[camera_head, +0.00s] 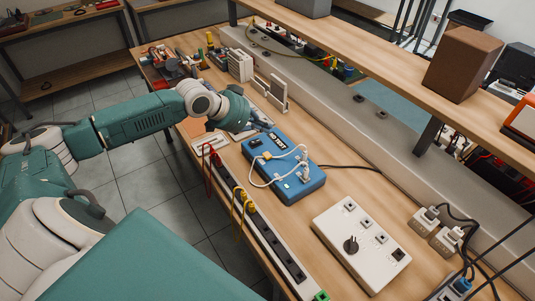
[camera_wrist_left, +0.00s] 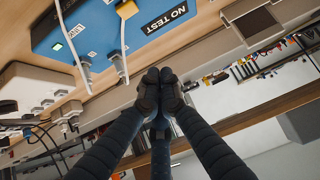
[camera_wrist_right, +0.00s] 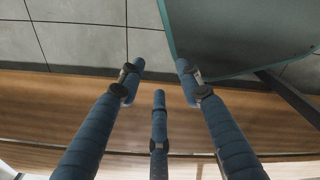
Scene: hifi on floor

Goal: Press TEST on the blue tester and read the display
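The blue tester (camera_head: 308,188) lies on the workbench in the middle of the head view, with white leads plugged into it. Its dark display (camera_head: 275,144) reads "NO TEST"; the display also shows in the left wrist view (camera_wrist_left: 165,17). A yellow button-like part (camera_wrist_left: 127,9) and a small green-lit part (camera_wrist_left: 57,46) are on its face. My left gripper (camera_head: 263,125) is near the tester's far left corner, its fingers closed together and empty in the left wrist view (camera_wrist_left: 160,76). I cannot tell its exact height. My right gripper (camera_wrist_right: 160,75) is open and empty, outside the head view.
A white socket box (camera_head: 345,255) with a black knob stands right of the tester. A power strip (camera_head: 275,245) runs along the bench's front edge, with red and yellow leads near it. A raised shelf (camera_head: 375,65) carrying a brown box (camera_head: 461,64) spans the back.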

